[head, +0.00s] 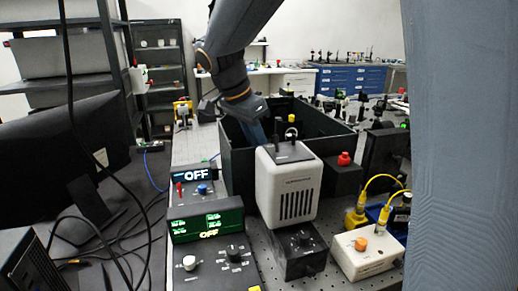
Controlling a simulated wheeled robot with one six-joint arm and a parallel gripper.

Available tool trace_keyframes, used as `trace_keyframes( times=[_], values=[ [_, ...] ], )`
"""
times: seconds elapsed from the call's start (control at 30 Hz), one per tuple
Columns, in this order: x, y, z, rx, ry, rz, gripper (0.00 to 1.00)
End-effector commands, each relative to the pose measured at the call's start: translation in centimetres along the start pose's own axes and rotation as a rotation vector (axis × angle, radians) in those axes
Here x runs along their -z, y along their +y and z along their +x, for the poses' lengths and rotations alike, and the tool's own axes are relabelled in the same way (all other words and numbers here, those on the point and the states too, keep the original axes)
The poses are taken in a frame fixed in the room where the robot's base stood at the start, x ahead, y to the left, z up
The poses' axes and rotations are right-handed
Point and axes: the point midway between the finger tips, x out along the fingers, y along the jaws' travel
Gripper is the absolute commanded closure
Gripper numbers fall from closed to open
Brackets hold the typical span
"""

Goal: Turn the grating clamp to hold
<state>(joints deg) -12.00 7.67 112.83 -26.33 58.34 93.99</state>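My arm reaches down into an open black enclosure (238,168) in the middle of the head view. My gripper (258,135) points down inside it, behind the pale instrument housing, and its fingertips are hidden. I cannot tell whether it is open or shut, or whether it touches anything. I cannot pick out the grating clamp for certain; it may be hidden by the enclosure wall, the housing or my gripper. A small yellow-topped part (291,118) shows inside the enclosure, right of my gripper.
A pale vented housing (285,190) stands before the enclosure. Control boxes reading OFF (206,222) are at left. A black knob box (300,250), a white box with an orange knob (366,255) and a red button (344,159) are at right. A monitor (60,150) stands far left.

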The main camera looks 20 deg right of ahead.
Motion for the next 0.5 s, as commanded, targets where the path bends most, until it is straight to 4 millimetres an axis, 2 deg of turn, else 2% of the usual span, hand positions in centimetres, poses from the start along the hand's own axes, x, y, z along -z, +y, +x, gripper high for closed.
trace_keyframes(
  times=[0.5],
  values=[
    [0.03, -0.19, -0.03, -0.050, 0.000, 0.124, 1.00]
  ],
)
